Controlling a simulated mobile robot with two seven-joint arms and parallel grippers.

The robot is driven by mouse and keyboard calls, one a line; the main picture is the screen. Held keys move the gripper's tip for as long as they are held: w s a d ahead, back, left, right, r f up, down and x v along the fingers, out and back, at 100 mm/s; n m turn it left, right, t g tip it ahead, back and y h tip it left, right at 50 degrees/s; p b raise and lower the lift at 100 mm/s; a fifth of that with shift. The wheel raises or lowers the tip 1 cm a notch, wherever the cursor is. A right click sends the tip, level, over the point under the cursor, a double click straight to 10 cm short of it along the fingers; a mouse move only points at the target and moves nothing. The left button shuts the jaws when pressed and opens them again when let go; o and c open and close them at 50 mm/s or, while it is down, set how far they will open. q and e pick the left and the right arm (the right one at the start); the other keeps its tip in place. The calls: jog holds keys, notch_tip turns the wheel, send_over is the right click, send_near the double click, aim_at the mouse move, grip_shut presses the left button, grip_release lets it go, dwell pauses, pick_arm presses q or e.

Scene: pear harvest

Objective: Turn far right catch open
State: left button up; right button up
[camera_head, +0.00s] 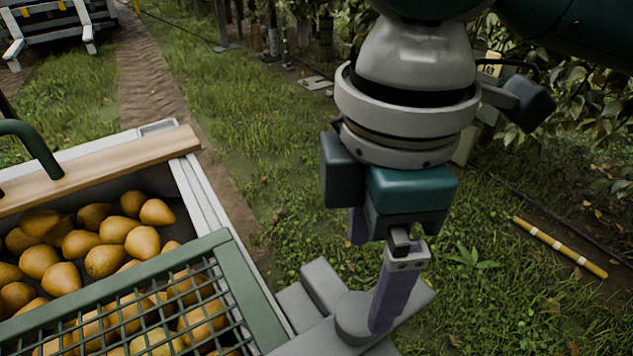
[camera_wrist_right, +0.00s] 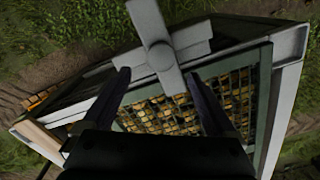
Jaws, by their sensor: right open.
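The far right catch (camera_head: 325,285) is a grey bar with a round pivot at the right side of the pear crate (camera_head: 205,200). In the right wrist view the catch (camera_wrist_right: 160,53) shows as a cross-like grey piece over the edge of the green-framed mesh lid (camera_wrist_right: 262,90). My right gripper (camera_head: 370,285) is open above the catch, pointing down. In the wrist view its fingers (camera_wrist_right: 158,78) stand on either side of the catch's bar; I cannot tell whether they touch it. The near finger hides part of the catch in the head view. My left gripper is out of view.
Pears (camera_head: 105,260) fill the crate, some under the mesh lid (camera_head: 235,275). A wooden rail (camera_head: 110,165) and green handle (camera_head: 35,150) are at left. Grass lies right of the crate, with a yellow-and-white striped pole (camera_head: 560,247). Foliage stands at the upper right.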

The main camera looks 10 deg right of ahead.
aim_at(360, 311)
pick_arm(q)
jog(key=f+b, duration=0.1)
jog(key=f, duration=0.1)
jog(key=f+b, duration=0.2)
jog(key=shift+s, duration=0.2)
pick_arm(e)
notch_tip(360, 311, down, 8)
jog(key=shift+s+f, duration=0.15)
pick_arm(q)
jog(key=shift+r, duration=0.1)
pick_arm(e)
jog(key=shift+c, duration=0.4)
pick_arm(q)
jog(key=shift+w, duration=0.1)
pick_arm(e)
grip_shut()
